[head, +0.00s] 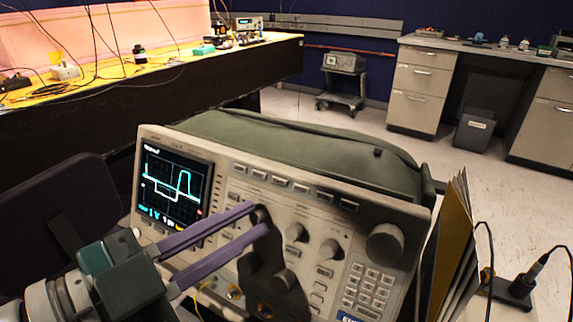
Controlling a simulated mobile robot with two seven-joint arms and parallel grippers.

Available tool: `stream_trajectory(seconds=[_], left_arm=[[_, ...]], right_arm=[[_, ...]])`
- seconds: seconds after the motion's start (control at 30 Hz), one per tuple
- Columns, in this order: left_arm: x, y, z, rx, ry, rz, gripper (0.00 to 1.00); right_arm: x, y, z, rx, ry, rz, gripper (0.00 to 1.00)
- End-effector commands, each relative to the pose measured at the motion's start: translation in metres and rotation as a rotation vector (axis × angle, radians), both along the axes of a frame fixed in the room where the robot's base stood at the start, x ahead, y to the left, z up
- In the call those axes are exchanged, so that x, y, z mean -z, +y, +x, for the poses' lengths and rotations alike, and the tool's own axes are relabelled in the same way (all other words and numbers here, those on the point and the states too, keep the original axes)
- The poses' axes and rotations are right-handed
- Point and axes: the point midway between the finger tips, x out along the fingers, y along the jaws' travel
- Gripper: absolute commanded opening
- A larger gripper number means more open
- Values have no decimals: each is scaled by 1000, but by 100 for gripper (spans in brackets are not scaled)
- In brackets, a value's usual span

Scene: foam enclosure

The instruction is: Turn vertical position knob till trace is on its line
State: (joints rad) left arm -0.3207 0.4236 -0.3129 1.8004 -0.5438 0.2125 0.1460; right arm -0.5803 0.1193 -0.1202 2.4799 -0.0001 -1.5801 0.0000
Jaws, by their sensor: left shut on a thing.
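The oscilloscope (310,200) stands in the middle of the head view, its front panel facing me and tilted in the picture. Its screen (170,187) is lit, with a cyan stepped trace and a white stepped trace crossing on black. I cannot tell which mark is the target line. My left gripper (261,217) comes in from the left with two long purple fingers across the panel. Its dark tips are shut on a small knob right of the screen, mostly hidden between them. My right gripper is not in view.
More knobs (297,232) and a large dial (384,243) sit right of the fingers, with a keypad (367,284) below. Upright folders (452,245) stand close on the right, near a black probe with cable (525,280). A yellow cable (199,297) hangs at the lower panel.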

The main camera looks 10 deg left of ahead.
Motion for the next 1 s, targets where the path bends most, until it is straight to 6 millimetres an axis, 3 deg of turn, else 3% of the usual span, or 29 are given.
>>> stream_trajectory(seconds=[0.23,0.77,0.8,1.0], left_arm=[[-2,0,1,34,-23,72,0],[-1,0,1,44,-29,93,0],[-1,0,1,44,-29,93,20],[-1,0,1,44,-28,92,42]], right_arm=[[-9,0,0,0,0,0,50],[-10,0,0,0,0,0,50],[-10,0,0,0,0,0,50],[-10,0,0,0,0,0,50]])
